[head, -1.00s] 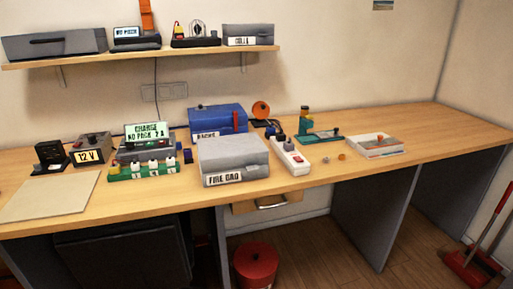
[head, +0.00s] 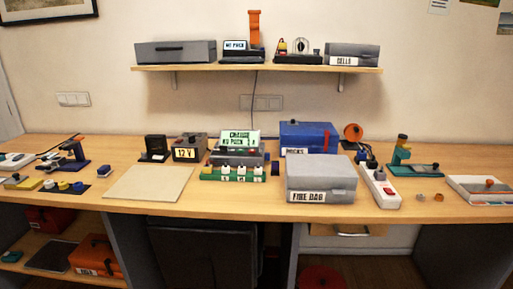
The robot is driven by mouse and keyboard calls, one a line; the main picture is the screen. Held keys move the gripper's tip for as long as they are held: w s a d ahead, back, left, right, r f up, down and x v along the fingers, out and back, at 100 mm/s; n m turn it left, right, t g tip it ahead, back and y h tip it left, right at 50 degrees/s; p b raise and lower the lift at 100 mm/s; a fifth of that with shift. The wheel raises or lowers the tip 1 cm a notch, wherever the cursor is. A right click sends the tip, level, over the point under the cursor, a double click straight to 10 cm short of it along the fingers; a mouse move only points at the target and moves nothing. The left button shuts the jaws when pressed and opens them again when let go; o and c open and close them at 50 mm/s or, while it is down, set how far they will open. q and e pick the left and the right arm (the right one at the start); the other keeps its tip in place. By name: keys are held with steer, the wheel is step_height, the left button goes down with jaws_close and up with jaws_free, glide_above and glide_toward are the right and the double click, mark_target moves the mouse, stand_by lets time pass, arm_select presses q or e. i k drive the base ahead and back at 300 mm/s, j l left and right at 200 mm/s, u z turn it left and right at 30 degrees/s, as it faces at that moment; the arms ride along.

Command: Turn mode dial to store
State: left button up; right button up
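A charger (head: 238,155) stands at the middle of the bench, with a lit green-white display (head: 240,140) on top. The display seems to read "CHARGE" with "NO PACK" below; the letters are small. A green strip (head: 232,176) with several white blocks stands directly in front of it and hides its lower front. The mode dial is too small to make out, so I cannot tell where it points. Neither of my grippers is in view.
A grey box marked "FIRE BAG" (head: 320,175) stands right of the charger, with a blue box (head: 308,136) behind. A "12 V" unit (head: 187,150) is to its left. A bare beige mat (head: 148,183) lies front left. A shelf (head: 258,70) hangs above.

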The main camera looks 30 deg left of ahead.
mark_target(223, 149)
steer(key=u, duration=1.3)
